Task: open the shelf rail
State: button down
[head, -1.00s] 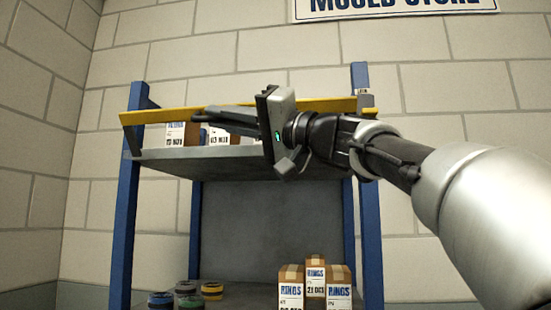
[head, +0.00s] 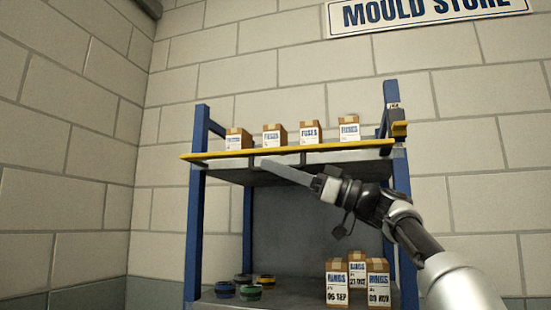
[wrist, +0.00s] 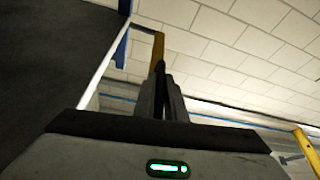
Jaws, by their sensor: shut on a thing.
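The shelf rail (head: 225,155) is a long yellow bar along the front edge of the rack's upper shelf (head: 225,174). It lies low, near the shelf board, with the cartons showing above it. A separate yellow end piece (head: 400,130) sits higher on the right post. My gripper (head: 303,158) is at the rail's middle, reaching up from below and in front. In the wrist view its fingers (wrist: 160,70) are together at the yellow rail (wrist: 157,46). The exact contact is partly hidden by the hand.
Several FUSES cartons (head: 310,134) stand on the upper shelf behind the rail. RINGS cartons (head: 337,284) and coloured round tins (head: 250,292) are on the lower shelf. Blue posts (head: 194,230) frame the rack. The wall left of the rack is clear.

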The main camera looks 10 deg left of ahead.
jog(key=shift+w+f+n+g, duration=0.25)
jog(key=shift+f+n+g, duration=0.3)
jog(key=shift+n, duration=0.35)
jog(key=shift+w+f, duration=0.3)
jog(key=shift+f, duration=0.15)
jog(key=c, duration=1.8)
grip_release()
jog(key=shift+d, duration=0.1)
jog(key=b+v, duration=0.2)
jog(key=v, duration=1)
jog(key=shift+b, duration=0.35)
